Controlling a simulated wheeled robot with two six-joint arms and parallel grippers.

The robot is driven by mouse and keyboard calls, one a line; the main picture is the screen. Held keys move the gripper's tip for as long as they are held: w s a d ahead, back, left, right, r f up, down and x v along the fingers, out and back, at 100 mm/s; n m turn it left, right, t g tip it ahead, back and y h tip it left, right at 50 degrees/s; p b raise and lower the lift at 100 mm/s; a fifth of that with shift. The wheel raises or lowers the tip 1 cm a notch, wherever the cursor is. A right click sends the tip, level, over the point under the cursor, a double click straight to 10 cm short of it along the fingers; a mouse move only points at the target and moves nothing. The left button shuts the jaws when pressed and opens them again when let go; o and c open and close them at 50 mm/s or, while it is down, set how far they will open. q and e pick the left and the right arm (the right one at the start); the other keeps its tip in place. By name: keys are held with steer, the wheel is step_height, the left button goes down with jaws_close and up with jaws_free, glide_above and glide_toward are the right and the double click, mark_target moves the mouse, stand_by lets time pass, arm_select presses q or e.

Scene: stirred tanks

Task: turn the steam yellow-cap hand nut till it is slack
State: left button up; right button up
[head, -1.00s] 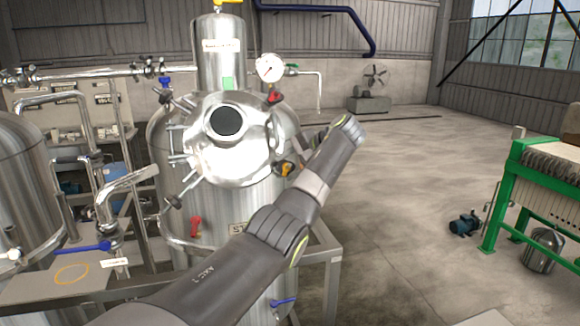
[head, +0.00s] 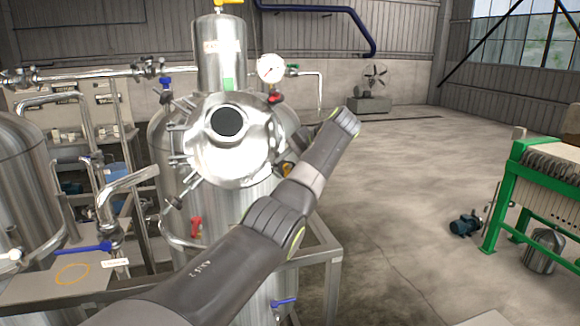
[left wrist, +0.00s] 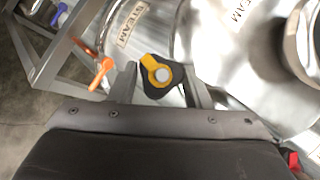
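The steam hand nut, black and lobed with a yellow cap and a pale round centre, shows in the left wrist view (left wrist: 160,74). In the head view only a bit of its yellow (head: 287,170) shows beside my arm. It sits at the edge of the steel vessel (head: 235,150). My left gripper (left wrist: 160,84) has one finger on each side of the nut, very close to its lobes. I cannot tell whether the fingers press on it. In the head view my left forearm and wrist hide the fingers. My right gripper is not in view.
An orange handle (left wrist: 101,73) is left of the fingers in the wrist view, near a STEAM label (left wrist: 131,22). A pressure gauge (head: 271,68) and a red handle (head: 196,228) are on the vessel. A steel frame (head: 333,270) stands below. Open floor lies to the right.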

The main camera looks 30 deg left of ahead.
arm_select(q)
steer(key=o, duration=0.4)
steer(key=shift+c, duration=0.2)
steer(key=shift+d+r, duration=0.1)
steer(key=shift+d, duration=0.1)
steer(key=b+v, duration=0.1)
steer(key=v, duration=1.6)
